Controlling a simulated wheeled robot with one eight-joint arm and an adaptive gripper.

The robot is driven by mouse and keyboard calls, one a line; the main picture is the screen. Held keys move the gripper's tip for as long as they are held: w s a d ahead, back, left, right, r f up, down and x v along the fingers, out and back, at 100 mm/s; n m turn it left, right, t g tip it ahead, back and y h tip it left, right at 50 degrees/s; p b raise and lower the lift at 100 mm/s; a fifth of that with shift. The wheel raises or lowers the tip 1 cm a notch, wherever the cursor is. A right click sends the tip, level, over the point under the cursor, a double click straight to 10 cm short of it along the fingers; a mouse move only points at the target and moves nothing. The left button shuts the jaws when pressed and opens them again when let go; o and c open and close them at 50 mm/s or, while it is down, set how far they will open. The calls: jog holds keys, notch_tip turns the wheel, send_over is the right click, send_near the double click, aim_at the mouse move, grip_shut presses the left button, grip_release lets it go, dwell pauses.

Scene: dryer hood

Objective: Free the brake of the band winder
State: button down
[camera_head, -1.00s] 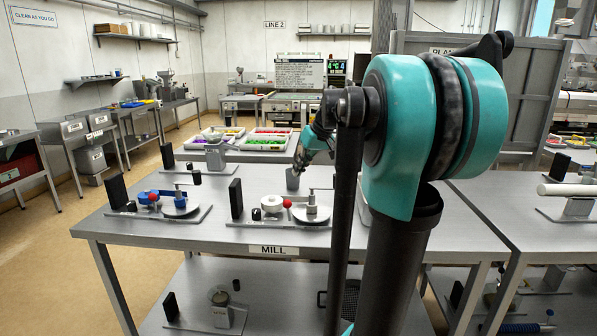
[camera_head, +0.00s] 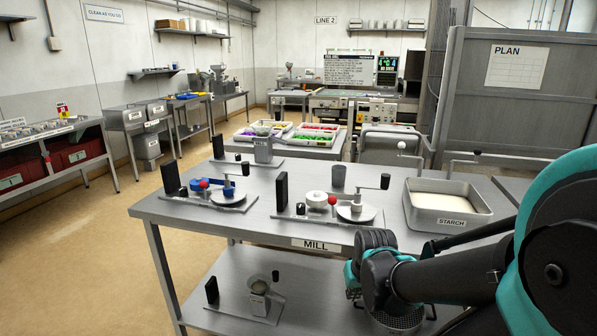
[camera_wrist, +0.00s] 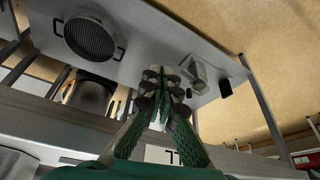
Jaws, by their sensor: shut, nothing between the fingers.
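No part is labelled as a band winder, so I cannot tell for sure which device it is. Two similar crank devices stand on the table in the head view. The right device (camera_head: 356,212) has a white wheel, a red ball knob, a round plate and a crank. My gripper (camera_wrist: 158,76) is shut and empty in the wrist view, with the lower shelf beyond its fingertips. In the head view my arm hides the fingers.
The MILL table (camera_head: 240,228) holds a grey cup (camera_head: 338,176) and a starch tray (camera_head: 447,222). Its lower shelf (camera_wrist: 50,68) carries a round sieve (camera_wrist: 90,38) and a small funnel device (camera_wrist: 198,78). Free floor (camera_head: 100,240) lies left.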

jog(key=shift+n+y, duration=0.8)
jog(key=shift+y, duration=0.1)
jog(key=w+r, duration=0.4)
jog(key=w, duration=0.2)
jog(key=w+r, duration=1)
jog(key=w, duration=0.1)
jog(key=shift+w+a+r, duration=0.1)
jog(key=shift+w+a, duration=0.2)
jog(key=shift+a, duration=0.05)
jog(key=w+r+n+y, duration=0.2)
jog(key=w+r, duration=0.9)
jog(key=r, duration=0.1)
send_over(333, 207)
jog(key=w, duration=0.4)
notch_tip(333, 207, down, 9)
jog(key=shift+s+a+f, duration=0.1)
jog(key=shift+s+a, duration=0.1)
jog(key=shift+s, duration=0.5)
jog(key=shift+s+d, duration=0.6)
jog(key=shift+d, duration=0.2)
jog(key=shift+w+a, duration=0.1)
jog(key=shift+a, duration=0.1)
